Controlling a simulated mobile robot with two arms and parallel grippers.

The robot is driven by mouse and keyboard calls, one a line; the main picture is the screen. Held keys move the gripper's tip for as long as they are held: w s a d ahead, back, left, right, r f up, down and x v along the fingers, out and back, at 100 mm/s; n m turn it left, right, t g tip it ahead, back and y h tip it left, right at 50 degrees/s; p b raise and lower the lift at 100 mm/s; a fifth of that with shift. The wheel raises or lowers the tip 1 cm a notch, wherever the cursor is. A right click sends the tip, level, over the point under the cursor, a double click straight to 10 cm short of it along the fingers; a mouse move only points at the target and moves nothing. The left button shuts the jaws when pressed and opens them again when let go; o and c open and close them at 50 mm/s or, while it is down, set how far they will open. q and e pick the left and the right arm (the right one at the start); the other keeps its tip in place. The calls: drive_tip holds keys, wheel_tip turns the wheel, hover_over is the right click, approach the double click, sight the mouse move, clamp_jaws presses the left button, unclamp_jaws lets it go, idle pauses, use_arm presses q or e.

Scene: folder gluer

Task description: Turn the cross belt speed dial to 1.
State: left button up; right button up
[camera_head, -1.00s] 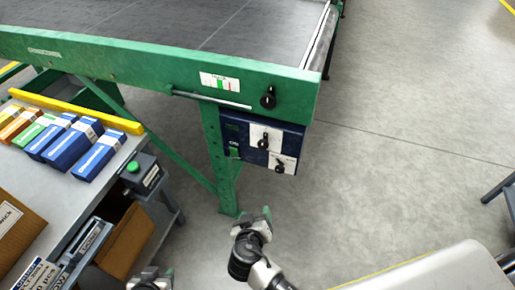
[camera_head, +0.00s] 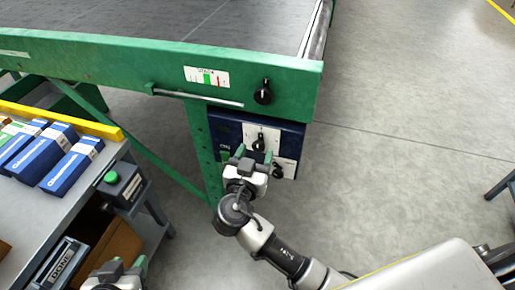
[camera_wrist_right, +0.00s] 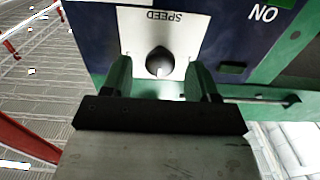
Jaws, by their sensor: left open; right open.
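A black dial knob (camera_head: 259,143) sits on a white plate (camera_head: 275,133) on the blue control box. In the right wrist view the knob (camera_wrist_right: 159,62) shows a pale pointer mark toward the picture's bottom, with an upside-down "SPEED" label (camera_wrist_right: 165,15); other label text is cut off. My right gripper (camera_head: 254,157) is open in front of the box. In its wrist view its green fingers (camera_wrist_right: 160,82) stand either side of the knob, apart from it. My left gripper (camera_head: 127,268) is open and empty at the lower left.
Another knob (camera_head: 263,92) is on the green beam (camera_head: 120,65) above. A side table holds blue cartons (camera_head: 72,168) and a green-button box (camera_head: 120,186).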

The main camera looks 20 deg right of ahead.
drive_tip(key=shift+x, duration=1.2)
drive_tip(key=c, duration=0.9)
